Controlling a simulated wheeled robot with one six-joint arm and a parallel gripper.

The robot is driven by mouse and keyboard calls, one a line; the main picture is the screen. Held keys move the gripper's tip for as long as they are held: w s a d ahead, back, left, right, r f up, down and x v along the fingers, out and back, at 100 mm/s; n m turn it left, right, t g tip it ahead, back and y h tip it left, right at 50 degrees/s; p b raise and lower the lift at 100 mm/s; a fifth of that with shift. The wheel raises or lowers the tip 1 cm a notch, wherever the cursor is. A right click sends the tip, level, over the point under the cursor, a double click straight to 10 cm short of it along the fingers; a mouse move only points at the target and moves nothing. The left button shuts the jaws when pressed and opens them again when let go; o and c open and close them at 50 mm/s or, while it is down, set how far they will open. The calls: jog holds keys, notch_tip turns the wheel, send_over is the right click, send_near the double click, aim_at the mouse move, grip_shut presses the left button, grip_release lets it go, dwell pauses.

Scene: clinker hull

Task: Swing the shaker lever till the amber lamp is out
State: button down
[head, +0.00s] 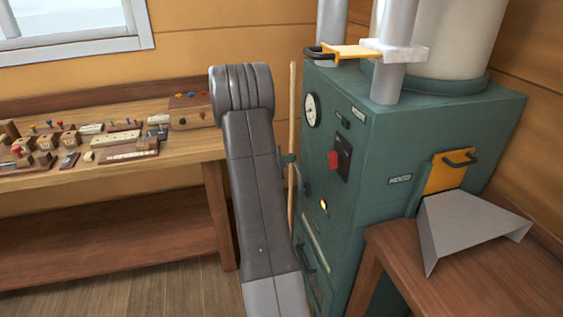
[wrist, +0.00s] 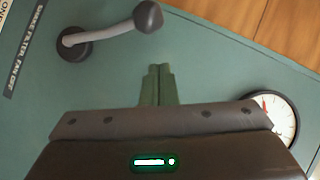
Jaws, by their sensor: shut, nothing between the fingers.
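The shaker lever (wrist: 112,30) is a grey arm on a dark round pivot, with a dark knob at its end. It is at the upper left in the wrist view. In the head view its knob (head: 306,189) shows low beside my arm. The amber lamp (head: 323,205) glows on the green cabinet's face. My gripper (wrist: 157,72) is shut and empty in front of the green panel. Its fingertips are apart from the lever, below it in the wrist view. In the head view my arm hides most of the gripper.
The green cabinet (head: 390,140) carries a round gauge (head: 312,109) and a red switch (head: 333,160). A wooden bench (head: 190,150) with small parts stands at left. A small table (head: 420,270) with a grey metal chute (head: 470,225) stands at right. A wooden pole (head: 292,100) is behind my arm.

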jog(key=b+v, duration=0.1)
jog(key=v, duration=0.9)
jog(key=shift+r, duration=0.25)
jog(key=shift+w+d, duration=0.1)
